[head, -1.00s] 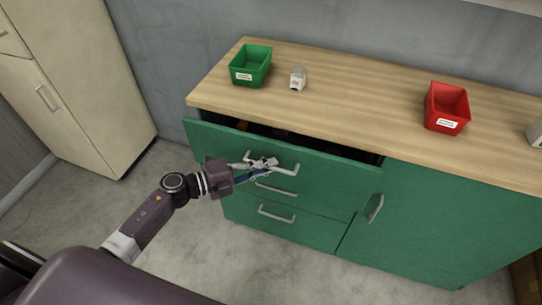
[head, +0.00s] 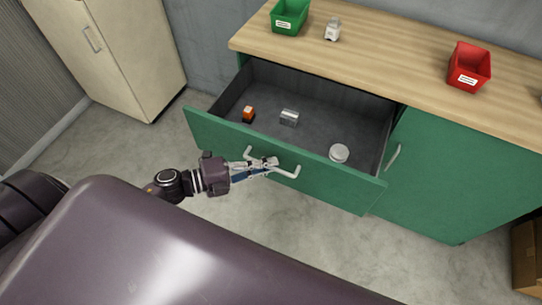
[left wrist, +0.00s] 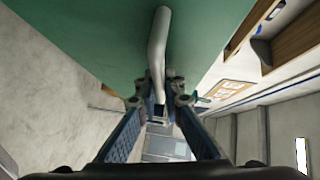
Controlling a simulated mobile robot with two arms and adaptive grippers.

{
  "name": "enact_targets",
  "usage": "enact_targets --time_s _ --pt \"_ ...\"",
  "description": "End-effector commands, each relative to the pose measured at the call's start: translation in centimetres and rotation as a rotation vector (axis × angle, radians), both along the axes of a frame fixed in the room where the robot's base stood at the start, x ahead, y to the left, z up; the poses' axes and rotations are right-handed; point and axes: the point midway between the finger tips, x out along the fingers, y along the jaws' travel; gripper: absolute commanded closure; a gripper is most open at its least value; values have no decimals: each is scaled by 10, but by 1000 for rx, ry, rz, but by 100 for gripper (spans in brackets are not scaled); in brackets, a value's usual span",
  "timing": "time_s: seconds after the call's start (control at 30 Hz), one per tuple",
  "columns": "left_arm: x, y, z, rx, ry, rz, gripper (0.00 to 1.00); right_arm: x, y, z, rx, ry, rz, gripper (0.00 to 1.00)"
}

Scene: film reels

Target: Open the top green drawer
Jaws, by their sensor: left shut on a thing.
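The top green drawer (head: 330,180) stands pulled well out from the cabinet, and its inside shows. My left gripper (head: 268,163) is shut on the drawer's light grey bar handle (head: 290,172). In the left wrist view the handle (left wrist: 159,50) runs down between my two fingers (left wrist: 159,115), with the green drawer front (left wrist: 90,40) behind it. Inside the drawer lie a small orange-and-dark item (head: 248,114), a small grey box (head: 289,117) and a round white item (head: 339,153). My right gripper is not in view.
A green bin (head: 290,17), a small white-grey container (head: 332,29) and a red bin (head: 469,67) stand on the wooden countertop (head: 390,55). A green door with a handle (head: 393,157) is right of the drawer. A cardboard box (head: 526,255) is at the lower right.

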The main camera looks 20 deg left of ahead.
Motion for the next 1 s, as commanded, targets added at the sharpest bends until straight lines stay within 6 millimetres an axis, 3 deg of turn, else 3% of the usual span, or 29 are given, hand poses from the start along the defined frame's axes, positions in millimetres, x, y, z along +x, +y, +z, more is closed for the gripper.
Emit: enact_targets --time_s 0.57,0.6,0.67,1.0 --pt "-6 1 0 2 0 2 100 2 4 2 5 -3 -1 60" --pt "-6 1 0 2 0 2 90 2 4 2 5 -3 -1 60" --pt "-6 1 0 1 -1 2 85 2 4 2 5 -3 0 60" --pt "-9 3 0 1 1 1 85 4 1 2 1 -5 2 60"
